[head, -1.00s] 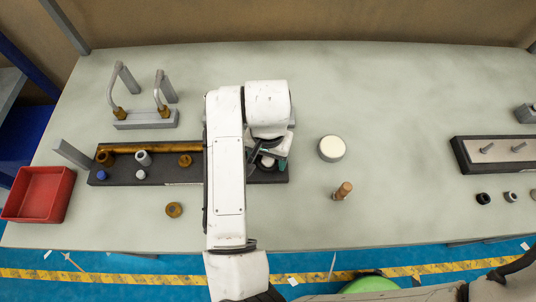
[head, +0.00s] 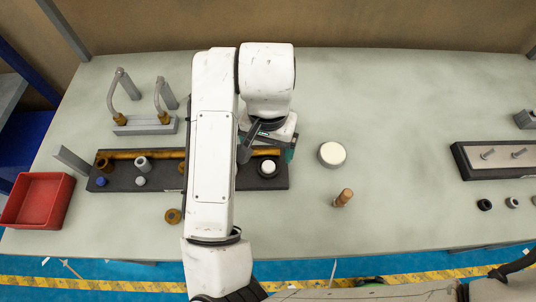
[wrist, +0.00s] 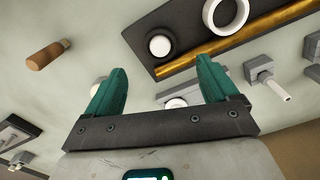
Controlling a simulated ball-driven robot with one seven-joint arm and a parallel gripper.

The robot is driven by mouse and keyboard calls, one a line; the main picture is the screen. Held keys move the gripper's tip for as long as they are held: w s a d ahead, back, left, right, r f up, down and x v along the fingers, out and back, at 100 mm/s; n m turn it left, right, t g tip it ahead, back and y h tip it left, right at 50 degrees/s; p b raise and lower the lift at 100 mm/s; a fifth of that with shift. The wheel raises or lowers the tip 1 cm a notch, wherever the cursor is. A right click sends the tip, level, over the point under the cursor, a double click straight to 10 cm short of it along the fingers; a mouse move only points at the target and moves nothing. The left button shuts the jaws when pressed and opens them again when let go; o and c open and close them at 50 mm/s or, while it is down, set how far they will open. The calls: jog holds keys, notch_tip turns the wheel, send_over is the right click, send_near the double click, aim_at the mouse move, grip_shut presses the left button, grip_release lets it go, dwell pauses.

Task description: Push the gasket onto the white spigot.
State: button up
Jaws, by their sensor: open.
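The white spigot (head: 268,166) stands near the right end of the dark board. In the wrist view its pale round top (wrist: 159,45) shows beyond the fingertips. A black ring, seemingly the gasket (head: 266,174), appears to lie around the spigot's base. How far down it sits, I cannot tell. My gripper (head: 268,152) is just behind the spigot in the head view, partly hidden by my arm. In the wrist view my gripper (wrist: 163,64) has its green fingers spread wide, with nothing held between them.
The dark board (head: 215,184) also carries a brass pipe (head: 133,154) and a grey collar (head: 143,163). A white-topped cylinder (head: 332,154) and a wooden-handled tool (head: 343,197) stand to the right. A red bin (head: 38,200) is far left.

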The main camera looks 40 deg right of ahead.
notch_tip(320, 180, up, 3)
jog(key=shift+f, duration=0.2)
dwell(0.5)
